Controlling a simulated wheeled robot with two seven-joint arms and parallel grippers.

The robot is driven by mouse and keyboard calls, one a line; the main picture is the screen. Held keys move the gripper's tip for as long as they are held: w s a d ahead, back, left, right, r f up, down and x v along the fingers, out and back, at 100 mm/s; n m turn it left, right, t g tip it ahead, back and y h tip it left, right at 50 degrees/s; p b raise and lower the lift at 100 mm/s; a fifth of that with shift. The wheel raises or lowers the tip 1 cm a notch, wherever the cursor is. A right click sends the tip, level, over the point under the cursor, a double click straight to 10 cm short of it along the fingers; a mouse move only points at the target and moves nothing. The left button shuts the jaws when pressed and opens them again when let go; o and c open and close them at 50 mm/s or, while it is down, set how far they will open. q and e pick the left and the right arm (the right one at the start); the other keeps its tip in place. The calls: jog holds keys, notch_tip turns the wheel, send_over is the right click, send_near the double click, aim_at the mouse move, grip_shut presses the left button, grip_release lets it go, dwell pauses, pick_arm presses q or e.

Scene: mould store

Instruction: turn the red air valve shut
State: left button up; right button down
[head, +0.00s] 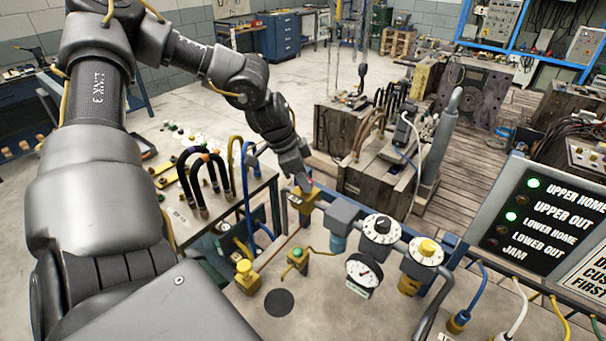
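My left arm reaches in from the left, and its gripper (299,178) points down at the left end of the air pipe line. A small bit of red, which looks like the red air valve's handle (305,186), shows at the fingertips, above a yellow-brown valve body (303,201). The gripper hides most of the handle, so I cannot tell how it is turned. The fingers are at or very close to the handle; whether they are closed on it is too small to tell. My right gripper is not in view.
Right of the valve, the pipe line carries two dials (382,229) and a pressure gauge (364,270). A lit status panel (540,220) is at right.

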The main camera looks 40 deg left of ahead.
pick_arm(q)
jog(key=c, duration=0.4)
jog(key=shift+w+a+f+m+g+h+b, duration=0.1)
jog(key=shift+f+m+g+h+b, duration=0.2)
jog(key=shift+m+b, duration=0.8)
jog(key=m+b, duration=0.2)
jog(key=b, duration=0.1)
jog(key=shift+g, duration=0.4)
jog(key=m+b, duration=0.1)
jog(key=m, duration=0.1)
jog(key=m+g+h+b, duration=0.1)
jog(key=shift+w+r+m, duration=0.15)
jog(key=shift+m, duration=0.25)
jog(key=m+g+b, duration=0.1)
jog(key=m, duration=0.1)
jog(key=shift+m, duration=0.4)
jog(key=m+g, duration=0.1)
jog(key=m, duration=0.1)
jog(key=shift+w+r+m, duration=0.1)
jog(key=shift+m, duration=0.2)
jog(key=m+g, duration=0.1)
jog(key=m, duration=0.2)
jog(key=shift+r+y, duration=0.1)
jog(key=shift+y, duration=0.2)
jog(key=shift+w+m+g+p, duration=0.1)
jog(key=shift+m+g+p, duration=0.4)
jog(key=shift+m, duration=0.2)
